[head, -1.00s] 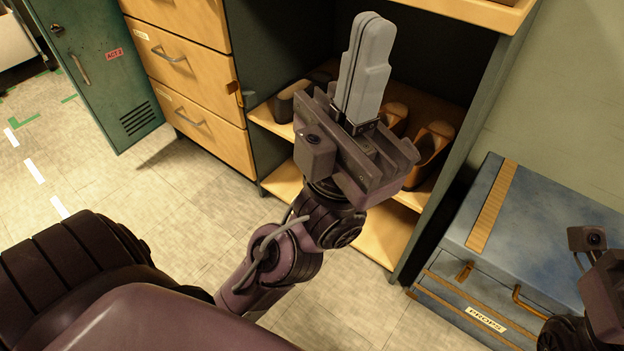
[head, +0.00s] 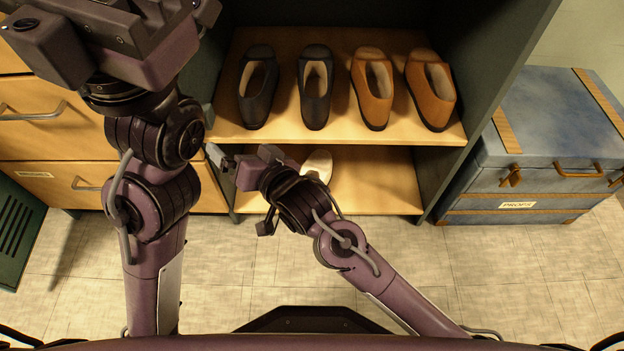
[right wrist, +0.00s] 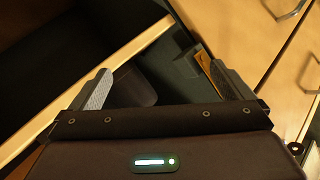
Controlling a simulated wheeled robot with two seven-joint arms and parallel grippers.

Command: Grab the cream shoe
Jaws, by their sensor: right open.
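The cream shoe (head: 318,165) stands on the lower shelf in the head view. Only a pale end of it shows. The rest is hidden behind my right gripper and wrist. My right gripper (head: 228,165) is in front of the lower shelf, left of the shoe and pointing left towards the cabinet's side panel. In the right wrist view its two fingers (right wrist: 160,85) are apart, with nothing held and no cream shoe in sight. My left gripper's body (head: 120,40) is at the top left of the head view, with its fingers cut off by the frame.
The upper shelf (head: 340,133) holds two dark shoes (head: 258,90) and two brown shoes (head: 372,88). The lower shelf (head: 375,185) is clear right of the cream shoe. Drawers (head: 40,135) stand at left, a blue props trunk (head: 530,130) at right.

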